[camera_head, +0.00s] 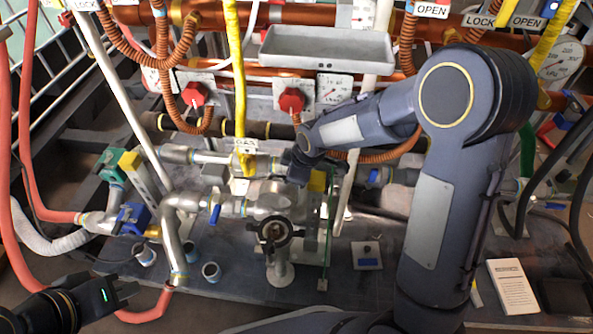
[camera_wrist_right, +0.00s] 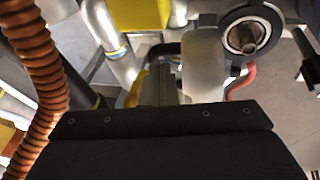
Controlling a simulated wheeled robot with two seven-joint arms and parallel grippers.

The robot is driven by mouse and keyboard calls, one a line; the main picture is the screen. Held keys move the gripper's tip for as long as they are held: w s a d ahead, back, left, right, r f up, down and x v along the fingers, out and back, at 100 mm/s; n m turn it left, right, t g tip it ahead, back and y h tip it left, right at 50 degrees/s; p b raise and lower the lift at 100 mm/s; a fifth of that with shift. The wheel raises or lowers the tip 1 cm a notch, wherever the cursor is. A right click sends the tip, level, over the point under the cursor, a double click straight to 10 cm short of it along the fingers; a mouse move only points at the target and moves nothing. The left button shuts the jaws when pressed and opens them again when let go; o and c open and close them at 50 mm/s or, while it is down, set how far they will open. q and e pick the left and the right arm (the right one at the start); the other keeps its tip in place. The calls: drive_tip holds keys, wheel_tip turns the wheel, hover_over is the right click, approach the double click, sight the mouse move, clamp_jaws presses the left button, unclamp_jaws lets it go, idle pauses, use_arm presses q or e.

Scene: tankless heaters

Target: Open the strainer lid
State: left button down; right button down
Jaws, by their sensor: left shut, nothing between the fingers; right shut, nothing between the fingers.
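The strainer appears to be the metal pipe fitting with a dark round flanged cap (camera_head: 275,232) at the centre of the head view. A ring-shaped end with a metal centre, likely the same cap, shows at the upper right of the right wrist view (camera_wrist_right: 246,34). The cap appears seated; I cannot tell whether it is loosened. My right gripper (camera_head: 298,168) is just above and behind the cap, by the metal pipes, shut and empty. Its fingertips are partly hidden by pipes and its wrist. My left gripper (camera_head: 126,290) is at the lower left, shut and empty, well away from the cap.
A grey tray (camera_head: 328,48) is above the pipes. Red valve knobs (camera_head: 291,100) and a yellow vertical hose (camera_head: 237,85) stand behind the fitting. A blue-handled valve (camera_head: 215,213) is left of the cap. A white booklet (camera_head: 512,286) lies at right. Orange corrugated hose (camera_wrist_right: 35,75) is close to my right wrist.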

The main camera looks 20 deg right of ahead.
drive_tip(key=shift+w+f, duration=0.15)
drive_tip(key=shift+f, duration=0.2)
drive_tip(key=shift+w, duration=0.1)
drive_tip(key=shift+w+d+f, duration=0.3)
drive_tip(key=shift+w+f, duration=0.2)
drive_tip(key=shift+w, duration=0.3)
drive_tip(key=shift+r, duration=0.15)
